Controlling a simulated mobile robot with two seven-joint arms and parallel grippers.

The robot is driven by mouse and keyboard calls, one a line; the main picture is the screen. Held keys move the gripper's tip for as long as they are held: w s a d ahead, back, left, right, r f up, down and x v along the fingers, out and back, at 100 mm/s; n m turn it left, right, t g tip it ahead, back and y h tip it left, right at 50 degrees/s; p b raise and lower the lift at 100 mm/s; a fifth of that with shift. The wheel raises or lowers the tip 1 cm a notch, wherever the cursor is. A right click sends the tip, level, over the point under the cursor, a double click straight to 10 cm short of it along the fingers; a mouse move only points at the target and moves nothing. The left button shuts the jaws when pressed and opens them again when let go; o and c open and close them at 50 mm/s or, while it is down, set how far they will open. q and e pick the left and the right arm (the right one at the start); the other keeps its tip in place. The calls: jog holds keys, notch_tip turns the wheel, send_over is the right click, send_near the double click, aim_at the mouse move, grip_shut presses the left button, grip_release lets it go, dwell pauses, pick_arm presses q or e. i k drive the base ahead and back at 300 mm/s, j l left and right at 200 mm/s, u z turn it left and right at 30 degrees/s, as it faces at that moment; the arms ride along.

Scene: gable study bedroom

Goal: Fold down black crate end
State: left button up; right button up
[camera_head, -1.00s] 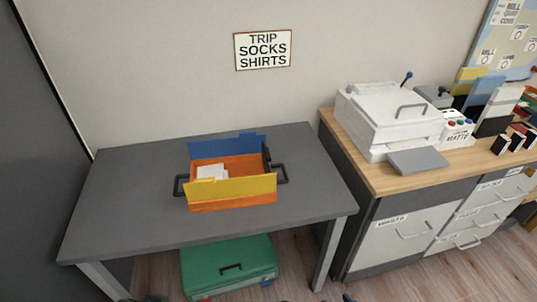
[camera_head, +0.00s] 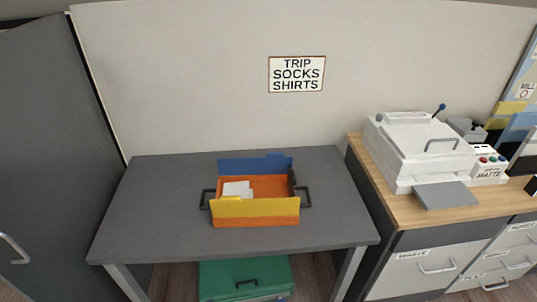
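An orange crate (camera_head: 256,221) stands on the grey table (camera_head: 150,220) in the head view. Its near side carries a yellow panel (camera_head: 255,207) and its far side a blue panel (camera_head: 240,167). A black end (camera_head: 292,180) stands up at its right, partly seen edge-on. Black handles stick out at the left (camera_head: 205,199) and right (camera_head: 304,197). White items (camera_head: 237,190) lie inside at the left. Whether the left end is up or down, I cannot tell. Neither of my grippers is in view.
A green case (camera_head: 245,276) sits under the table. At the right, a wooden-topped cabinet (camera_head: 400,208) with drawers holds a white machine (camera_head: 418,148). A grey door (camera_head: 40,150) stands at the left. The table around the crate is clear.

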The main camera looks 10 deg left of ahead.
aim_at(292, 187)
jog(key=l+u, duration=0.5)
jog(key=k+l+u, duration=0.15)
jog(key=l+u, duration=0.35)
jog(key=l, duration=0.15)
